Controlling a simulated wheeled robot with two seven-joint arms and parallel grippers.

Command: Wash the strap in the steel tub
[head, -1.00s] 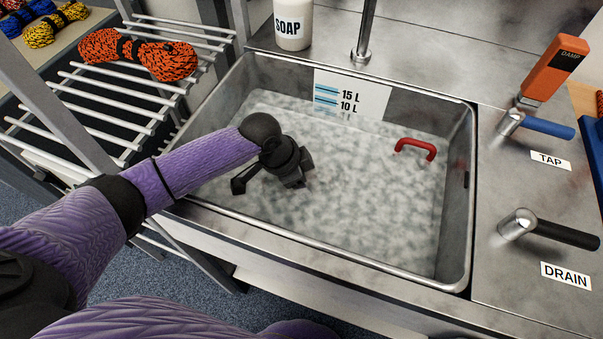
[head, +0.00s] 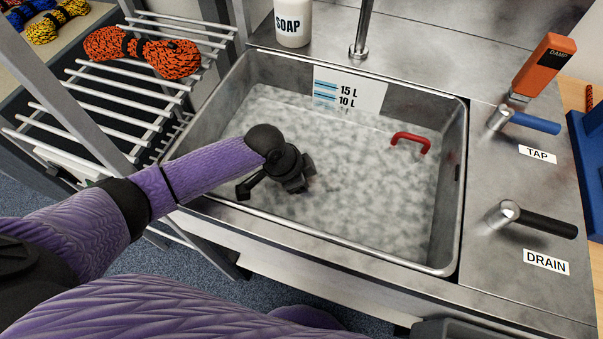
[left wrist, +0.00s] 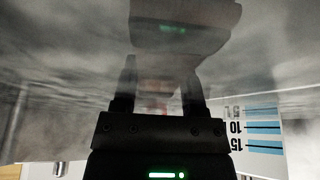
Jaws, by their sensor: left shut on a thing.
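The steel tub (head: 452,215) is filled with cloudy, grey-white sudsy water. My left gripper (head: 296,182) is low in the left-middle part of the tub, at the water surface, with its fingertips hidden by the suds in the head view. In the left wrist view the left gripper (left wrist: 160,92) is shut on a blurred, reddish thing between its fingers, taken to be the strap (left wrist: 156,88). The rest of the strap is hidden in the murky water. My right gripper is not in view.
A red handle (head: 411,138) sticks out of the water at the tub's right. The tap lever (head: 530,121) and drain lever (head: 538,221) are to the right. A soap bottle (head: 292,22) and spout (head: 362,30) stand behind. A rack (head: 100,95) holding orange rope is left.

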